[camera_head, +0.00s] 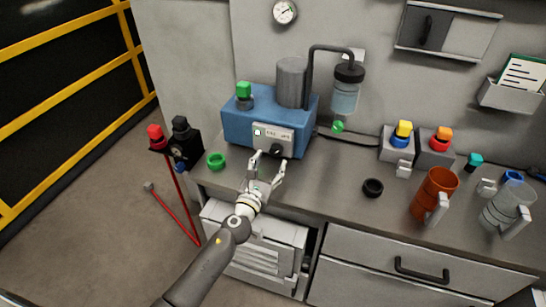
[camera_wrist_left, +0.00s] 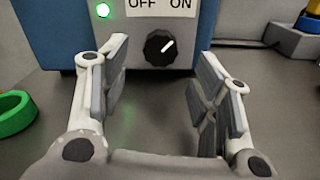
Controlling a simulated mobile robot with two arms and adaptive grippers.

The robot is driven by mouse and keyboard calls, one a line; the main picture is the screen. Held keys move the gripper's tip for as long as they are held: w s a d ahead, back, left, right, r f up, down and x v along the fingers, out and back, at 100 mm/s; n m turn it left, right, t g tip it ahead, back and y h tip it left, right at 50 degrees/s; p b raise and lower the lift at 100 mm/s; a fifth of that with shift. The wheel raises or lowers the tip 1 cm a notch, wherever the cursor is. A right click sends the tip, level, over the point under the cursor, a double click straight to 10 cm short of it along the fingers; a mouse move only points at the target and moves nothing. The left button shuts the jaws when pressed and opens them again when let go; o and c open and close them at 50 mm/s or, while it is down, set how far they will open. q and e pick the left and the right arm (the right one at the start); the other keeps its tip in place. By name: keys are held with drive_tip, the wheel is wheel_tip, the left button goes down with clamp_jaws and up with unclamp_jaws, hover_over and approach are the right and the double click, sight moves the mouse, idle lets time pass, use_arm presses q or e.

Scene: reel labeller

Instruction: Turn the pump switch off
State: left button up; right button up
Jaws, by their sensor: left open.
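The pump (camera_head: 236,128) is a blue box with a grey cylinder on top, at the back of the counter. Its front plate (camera_head: 268,140) carries a green-white lamp and a black rotary switch (camera_head: 276,150). In the left wrist view, the switch (camera_wrist_left: 159,46) sits below the OFF and ON labels, and its white mark points up and right, toward ON. The lamp (camera_wrist_left: 103,10) glows green. My left gripper (camera_head: 268,160) is open in front of the switch; its fingers (camera_wrist_left: 162,75) stand to either side of it, apart from it. My right gripper is not in view.
A green ring (camera_head: 216,161) lies left of my left gripper. A black ring (camera_head: 372,188), an orange mug (camera_head: 433,194) and a clear jug (camera_head: 508,208) stand to the right. Button boxes (camera_head: 398,145) stand behind them. The counter in front of the pump is otherwise clear.

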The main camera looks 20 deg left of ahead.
sight(275, 154)
use_arm(q)
drive_tip(key=shift+w+d, duration=0.1)
drive_tip(key=shift+w, duration=1.95)
drive_tip(key=c, duration=1)
